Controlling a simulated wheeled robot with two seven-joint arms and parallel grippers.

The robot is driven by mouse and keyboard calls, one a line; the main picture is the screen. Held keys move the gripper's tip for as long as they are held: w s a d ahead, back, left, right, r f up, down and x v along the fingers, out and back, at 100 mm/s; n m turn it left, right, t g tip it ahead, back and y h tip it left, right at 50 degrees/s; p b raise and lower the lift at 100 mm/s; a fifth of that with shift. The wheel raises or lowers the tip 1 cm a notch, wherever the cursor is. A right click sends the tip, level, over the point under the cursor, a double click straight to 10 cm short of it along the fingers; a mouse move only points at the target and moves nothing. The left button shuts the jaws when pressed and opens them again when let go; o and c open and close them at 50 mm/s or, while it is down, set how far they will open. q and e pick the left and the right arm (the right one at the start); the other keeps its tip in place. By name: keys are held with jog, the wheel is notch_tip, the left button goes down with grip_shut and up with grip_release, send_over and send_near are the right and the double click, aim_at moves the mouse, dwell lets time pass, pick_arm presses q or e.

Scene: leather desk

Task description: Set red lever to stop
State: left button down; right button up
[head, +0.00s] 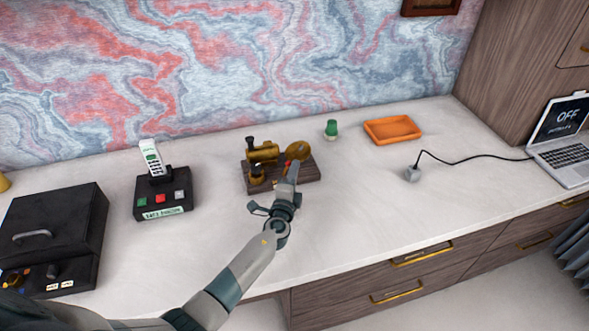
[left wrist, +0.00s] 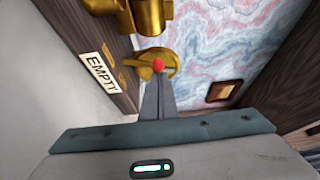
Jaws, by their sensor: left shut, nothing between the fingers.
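A brass model engine (head: 263,152) stands on a dark wooden base (head: 310,174) in the middle of the desk. Its red lever knob (left wrist: 159,65) shows in the left wrist view, just beyond my fingertips and in front of a round brass wheel (left wrist: 162,58). My left gripper (head: 292,168) reaches over the base in the head view. It is shut and empty, and its tips (left wrist: 158,84) are at or very near the red knob; I cannot tell whether they touch. The gripper hides part of the base and lever. My right gripper is not in view.
A label reading EMPTY (left wrist: 99,73) is on the base. A phone on a black box (head: 160,195) and a larger black box (head: 52,240) stand left. A green-topped object (head: 331,129), orange tray (head: 392,129), grey plug block (head: 412,174) and laptop (head: 562,140) are right.

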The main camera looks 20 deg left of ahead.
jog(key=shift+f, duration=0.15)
pick_arm(q)
jog(key=shift+f+b, duration=0.1)
jog(key=shift+b, duration=0.5)
jog(key=shift+a+n, duration=0.1)
jog(key=shift+n, duration=0.2)
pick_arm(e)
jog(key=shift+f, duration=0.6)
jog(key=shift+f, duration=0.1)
pick_arm(q)
jog(key=shift+s+b, duration=0.1)
jog(key=shift+b, duration=0.25)
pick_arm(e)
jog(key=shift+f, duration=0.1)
